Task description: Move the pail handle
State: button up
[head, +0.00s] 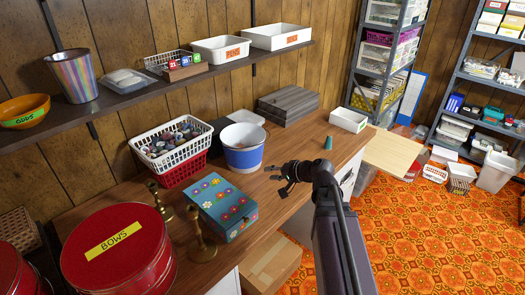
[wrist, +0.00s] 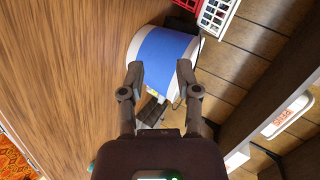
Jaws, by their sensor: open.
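The pail (head: 243,157) is white with a broad blue band and stands upright on the wooden counter. It also shows in the wrist view (wrist: 168,55), beyond my fingertips. I cannot clearly make out its handle in the head view; a thin dark line beside the pail in the wrist view may be part of it. My gripper (head: 276,180) is just right of the pail, above the counter. In the wrist view its two fingers (wrist: 160,68) are spread apart with nothing held between them. I cannot tell whether a fingertip touches the pail.
A white basket (head: 172,145) over a red one stands left of the pail. A flowered box (head: 224,206) and brass candlesticks (head: 198,238) stand in front. A green thimble-shaped piece (head: 329,142) and a white box (head: 348,120) are to the right. A shelf (head: 135,92) hangs above.

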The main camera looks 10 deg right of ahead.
jog(key=w+d+r+m+t+b, duration=0.2)
jog(key=w+d+m+t+b, duration=0.1)
jog(key=d, duration=0.4)
jog(key=w+m+t, duration=0.1)
jog(key=m+t, duration=0.1)
jog(key=shift+w+d+r+t+y+b, duration=0.3)
jog(key=shift+d+r+t+b, duration=0.05)
jog(key=shift+r+t+b, duration=0.05)
jog(key=b+x, duration=0.1)
jog(key=x, duration=1.3)
jog(key=shift+s, duration=0.1)
grip_shut()
